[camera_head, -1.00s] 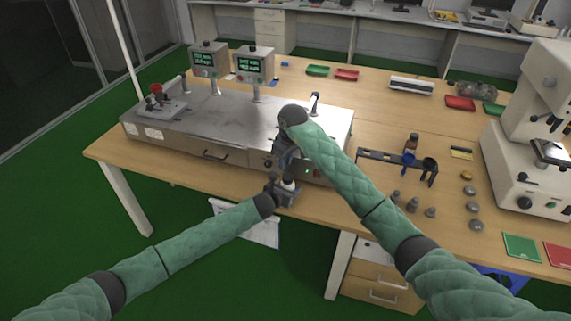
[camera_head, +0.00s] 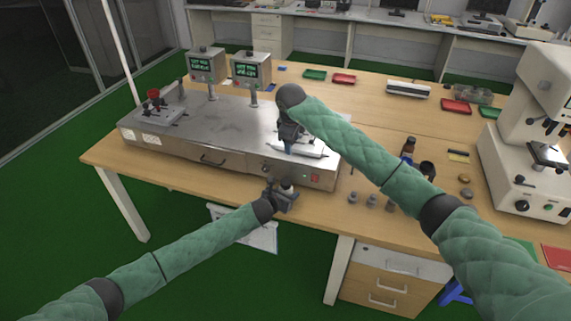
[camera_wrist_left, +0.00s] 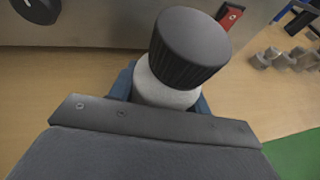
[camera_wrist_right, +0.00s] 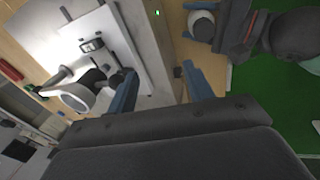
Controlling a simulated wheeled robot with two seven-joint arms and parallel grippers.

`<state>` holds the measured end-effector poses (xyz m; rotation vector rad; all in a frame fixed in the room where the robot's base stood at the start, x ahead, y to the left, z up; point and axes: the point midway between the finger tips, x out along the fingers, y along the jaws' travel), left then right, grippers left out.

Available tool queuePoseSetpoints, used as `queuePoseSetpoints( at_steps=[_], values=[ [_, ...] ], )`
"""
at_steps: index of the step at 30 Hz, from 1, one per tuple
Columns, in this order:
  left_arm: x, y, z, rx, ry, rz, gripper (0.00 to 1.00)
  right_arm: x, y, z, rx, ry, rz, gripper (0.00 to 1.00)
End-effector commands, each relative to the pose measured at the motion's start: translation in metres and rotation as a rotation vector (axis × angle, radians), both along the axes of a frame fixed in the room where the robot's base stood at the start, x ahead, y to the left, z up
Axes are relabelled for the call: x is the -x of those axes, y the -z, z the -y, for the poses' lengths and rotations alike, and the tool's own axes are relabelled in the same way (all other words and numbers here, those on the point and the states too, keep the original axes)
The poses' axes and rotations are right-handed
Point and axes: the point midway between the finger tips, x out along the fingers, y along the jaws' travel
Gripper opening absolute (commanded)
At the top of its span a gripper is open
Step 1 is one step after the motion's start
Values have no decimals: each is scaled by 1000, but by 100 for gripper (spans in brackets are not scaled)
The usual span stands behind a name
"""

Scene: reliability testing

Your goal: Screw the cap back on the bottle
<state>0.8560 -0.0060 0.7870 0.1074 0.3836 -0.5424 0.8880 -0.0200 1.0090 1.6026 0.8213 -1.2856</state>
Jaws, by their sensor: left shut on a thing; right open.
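A white bottle (camera_wrist_left: 165,92) stands between the blue fingers of my left gripper (camera_head: 284,196), which is shut on it in front of the table's edge. A black ribbed cap (camera_wrist_left: 190,48) sits on top of the bottle in the left wrist view. Whether it is fully tightened cannot be told. The bottle also shows, small, in the head view (camera_head: 287,187) and at the top of the right wrist view (camera_wrist_right: 202,24). My right gripper (camera_head: 291,143) is open and empty, above and behind the bottle, over the steel bench unit. Its spread fingers show in the right wrist view (camera_wrist_right: 160,88).
The steel unit (camera_head: 190,135) with two displays stands behind the grippers. A microscope (camera_head: 520,150) is at the far right. Green floor lies in front.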

Motion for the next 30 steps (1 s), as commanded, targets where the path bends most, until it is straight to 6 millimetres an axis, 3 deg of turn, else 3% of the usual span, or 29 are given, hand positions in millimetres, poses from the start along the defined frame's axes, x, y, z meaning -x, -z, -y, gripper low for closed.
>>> queuePoseSetpoints(
  at_steps=[30],
  values=[
    [0, -1, 0, 1, 0, 1, 0, 23, 28, 0, 330, -1468, -127, 51]
  ],
)
